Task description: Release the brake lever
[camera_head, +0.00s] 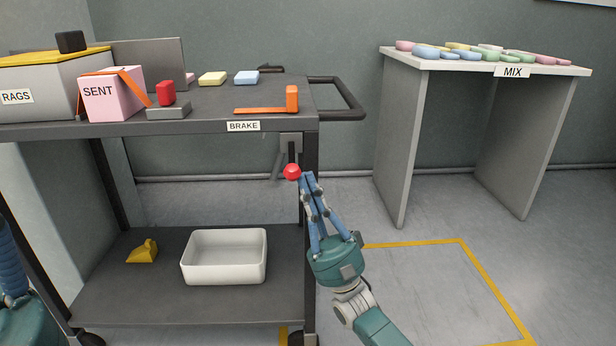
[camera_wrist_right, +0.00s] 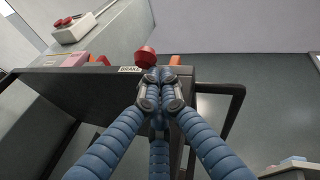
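The brake lever is at the cart's right front corner, under the BRAKE label (camera_head: 243,126). It has a grey bracket (camera_head: 291,138) with a dark slot and a red ball knob (camera_head: 292,171) below. My right gripper (camera_head: 307,176) is shut, its fingertips together just right of the knob. In the right wrist view the knob (camera_wrist_right: 145,55) shows just beyond and left of the fingertips (camera_wrist_right: 160,75); I cannot tell if they touch. Part of my left gripper (camera_head: 10,262) shows at the left edge, mostly cut off.
The cart top (camera_head: 215,95) holds a RAGS box (camera_head: 45,85), a pink SENT box (camera_head: 110,95) and an orange L-shaped piece (camera_head: 291,98). A white bin (camera_head: 225,262) and yellow piece (camera_head: 143,251) sit on the lower shelf. A handle (camera_head: 350,98) juts right. The MIX table (camera_head: 470,62) stands right.

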